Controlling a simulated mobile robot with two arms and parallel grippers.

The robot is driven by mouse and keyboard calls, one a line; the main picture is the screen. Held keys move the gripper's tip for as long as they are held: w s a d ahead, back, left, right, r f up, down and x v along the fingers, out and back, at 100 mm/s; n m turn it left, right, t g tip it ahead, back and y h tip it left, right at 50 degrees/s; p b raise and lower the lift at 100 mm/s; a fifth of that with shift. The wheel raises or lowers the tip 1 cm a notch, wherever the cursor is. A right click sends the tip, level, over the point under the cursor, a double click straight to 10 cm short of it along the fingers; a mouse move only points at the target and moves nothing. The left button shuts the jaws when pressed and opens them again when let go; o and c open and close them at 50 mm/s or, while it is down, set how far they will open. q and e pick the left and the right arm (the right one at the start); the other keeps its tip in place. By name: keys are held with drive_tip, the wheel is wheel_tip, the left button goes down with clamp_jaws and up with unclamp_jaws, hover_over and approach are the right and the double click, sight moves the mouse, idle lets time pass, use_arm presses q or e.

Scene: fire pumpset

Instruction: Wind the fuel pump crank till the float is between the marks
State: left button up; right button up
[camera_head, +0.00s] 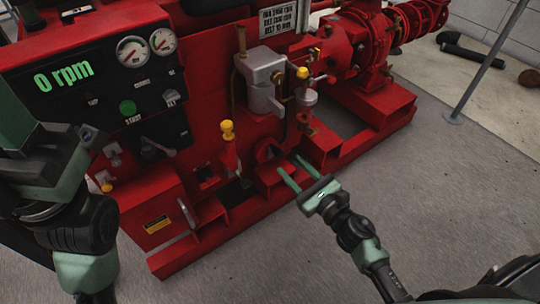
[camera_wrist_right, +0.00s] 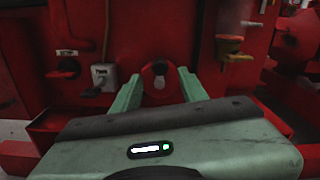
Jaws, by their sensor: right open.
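My right gripper (camera_head: 287,170) is open and empty, its two green fingers pointing at a round red fitting (camera_head: 268,151) low on the red pumpset. In the right wrist view the fitting (camera_wrist_right: 160,72) shows between the open fingers (camera_wrist_right: 158,88), with a small pale knob at its middle. No contact is visible. A small bowl (camera_head: 307,98) sits up and right of it; the wrist view also shows a bowl with a yellowish band (camera_wrist_right: 230,46). I cannot tell for sure which part is the crank; float and marks are too small to make out. My left gripper (camera_head: 62,165) is at the left edge, its fingers unclear.
A black control panel (camera_head: 105,90) reads 0 rpm and has two gauges. A grey box (camera_head: 262,80) and a yellow-topped post (camera_head: 227,130) stand out from the red body. The red base frame (camera_head: 230,222) borders open grey floor (camera_head: 440,200). A metal pole (camera_head: 487,75) stands at right.

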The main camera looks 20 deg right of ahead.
sight(277, 151)
drive_tip(key=shift+w+a+r, duration=0.1)
drive_tip(key=shift+w+a, duration=0.05)
drive_tip(key=shift+w, duration=0.25)
drive_tip(key=x, duration=0.6)
drive_tip(key=shift+w+a+b, duration=0.1)
drive_tip(key=shift+w+b, duration=0.3)
clamp_jaws()
